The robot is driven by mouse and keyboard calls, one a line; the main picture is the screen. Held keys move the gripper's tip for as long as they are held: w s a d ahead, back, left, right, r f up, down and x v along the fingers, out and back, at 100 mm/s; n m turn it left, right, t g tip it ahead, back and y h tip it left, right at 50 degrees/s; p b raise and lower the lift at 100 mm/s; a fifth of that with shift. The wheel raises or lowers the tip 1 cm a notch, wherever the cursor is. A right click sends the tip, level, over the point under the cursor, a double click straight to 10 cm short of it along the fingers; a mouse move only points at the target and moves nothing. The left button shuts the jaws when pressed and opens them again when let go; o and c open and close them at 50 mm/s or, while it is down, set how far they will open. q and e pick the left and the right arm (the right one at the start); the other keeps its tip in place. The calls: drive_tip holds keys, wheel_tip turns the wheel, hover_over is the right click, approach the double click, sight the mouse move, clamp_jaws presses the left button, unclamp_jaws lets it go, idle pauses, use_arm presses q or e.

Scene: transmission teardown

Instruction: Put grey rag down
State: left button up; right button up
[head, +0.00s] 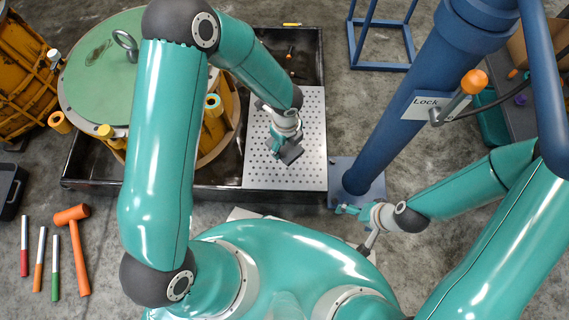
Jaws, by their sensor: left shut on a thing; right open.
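In the head view, my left gripper (279,145) is over the light perforated plate (312,110). It is shut on a small dark grey piece, which I take to be the grey rag (292,155). The rag is partly hidden by the gripper, and I cannot tell whether it touches the plate. My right gripper (345,209) is open and empty, low at the foot of the blue column (400,120).
A dark tray (225,198) holds the plate and a large round green-topped housing (95,85). An orange mallet (75,240) and several coloured-handled tools lie on the floor at left. A lever with an orange knob (474,82) sticks out by the "Lock" sign (428,104).

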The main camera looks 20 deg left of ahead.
use_arm(q)
wheel_tip(320, 180, down, 13)
drive_tip(key=b, duration=0.5)
drive_tip(key=shift+r+b, duration=0.15)
drive_tip(key=shift+b, duration=0.15)
drive_tip(key=o, duration=1)
